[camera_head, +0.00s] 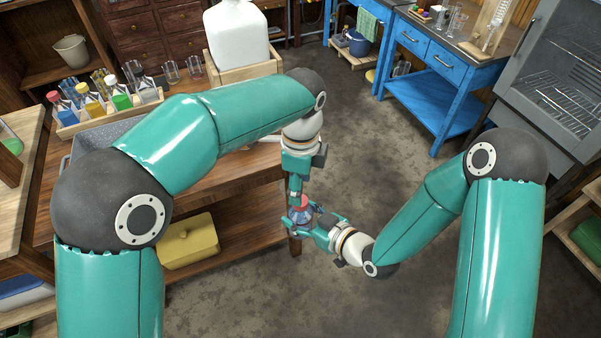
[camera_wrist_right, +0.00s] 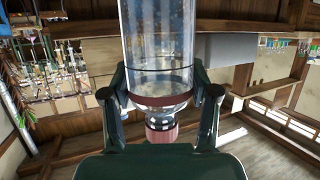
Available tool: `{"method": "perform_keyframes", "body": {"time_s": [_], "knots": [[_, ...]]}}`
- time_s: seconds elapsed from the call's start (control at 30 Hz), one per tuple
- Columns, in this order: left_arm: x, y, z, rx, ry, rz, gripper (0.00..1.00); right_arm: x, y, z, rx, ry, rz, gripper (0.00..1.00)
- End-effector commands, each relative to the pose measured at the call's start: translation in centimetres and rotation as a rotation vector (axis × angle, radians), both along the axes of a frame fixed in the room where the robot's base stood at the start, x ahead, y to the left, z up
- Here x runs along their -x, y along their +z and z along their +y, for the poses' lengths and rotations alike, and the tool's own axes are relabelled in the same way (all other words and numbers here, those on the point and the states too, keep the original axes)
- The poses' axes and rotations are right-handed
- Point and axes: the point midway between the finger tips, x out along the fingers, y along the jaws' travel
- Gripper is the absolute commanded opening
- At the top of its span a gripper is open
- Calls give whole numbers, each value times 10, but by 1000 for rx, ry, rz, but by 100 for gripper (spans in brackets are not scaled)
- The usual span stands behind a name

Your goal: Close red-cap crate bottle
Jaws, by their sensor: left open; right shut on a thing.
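My right gripper (camera_head: 307,220) is shut on a clear bottle (camera_wrist_right: 158,45), with a finger on each side of it in the right wrist view (camera_wrist_right: 160,97). There the bottle's neck points down the picture, with a pinkish-red cap (camera_wrist_right: 161,132) at its end. A pale ribbed part of the neck shows above the cap; I cannot tell how tightly the cap sits. In the head view the red cap (camera_head: 303,201) is small, close to my left gripper (camera_head: 296,194). That gripper is open and points down from above; whether it touches the cap is unclear.
A crate (camera_head: 115,117) on the wooden bench holds several bottles, including a red-capped one (camera_head: 54,97), a yellow-capped one and a green-capped one. Glass beakers and a large white jug (camera_head: 238,38) stand behind. The floor right of the grippers is clear.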

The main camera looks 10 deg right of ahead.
Motion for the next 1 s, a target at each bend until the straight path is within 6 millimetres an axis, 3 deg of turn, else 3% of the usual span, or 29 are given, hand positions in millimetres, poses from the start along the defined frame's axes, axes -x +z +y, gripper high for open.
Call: {"method": "perform_keyframes", "body": {"time_s": [0.7,1.0], "knots": [[1,13,1,-31,1631,-24,55,0,0,0,-1,0,-1,0],[1,20,1,-37,2146,-32,55,0,0,0,-1,0,-1,0]]}}
